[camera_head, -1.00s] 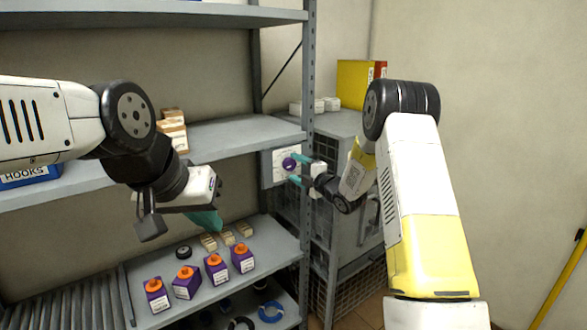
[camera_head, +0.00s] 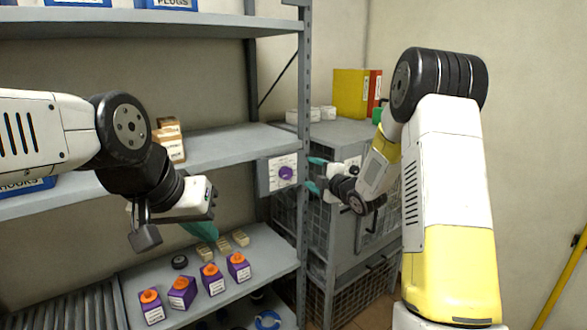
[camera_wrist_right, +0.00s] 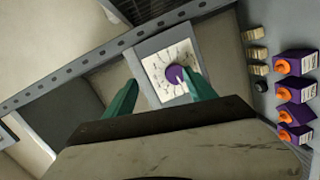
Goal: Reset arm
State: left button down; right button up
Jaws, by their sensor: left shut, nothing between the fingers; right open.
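My right gripper (camera_head: 315,174) is open and empty, its teal fingers just right of a purple round knob (camera_head: 286,173) on a white-faced panel (camera_head: 267,187) fixed to the shelf post. In the right wrist view the two fingers (camera_wrist_right: 161,82) are spread, with the knob (camera_wrist_right: 175,74) beyond them near one fingertip; they look apart from it. My left gripper (camera_head: 203,229) is shut and empty, pointing down above the lower shelf; its fingertips are partly hidden.
The lower shelf (camera_head: 240,285) holds several purple boxes with orange caps (camera_head: 211,279), small beige blocks (camera_head: 222,245) and a black round piece (camera_head: 180,262). A grey mesh cabinet (camera_head: 345,245) stands behind my right gripper.

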jog(key=s+d+r+m+g+h, duration=0.1)
jog(key=s+d+r+m+h, duration=0.2)
jog(key=s+d+r+m, duration=0.25)
jog(key=s+d+r+m+g+h, duration=0.1)
jog(key=s+d+r+m+h, duration=0.25)
jog(key=s+m, duration=0.35)
jog(key=s+a+f+m+g, duration=0.1)
jog(key=s+m+g, duration=0.5)
jog(key=s, duration=2.2)
jog(key=shift+s+a+f+m, duration=0.3)
jog(key=shift+a+m, duration=0.3)
jog(key=shift+m, duration=0.65)
jog(key=shift+y, duration=0.25)
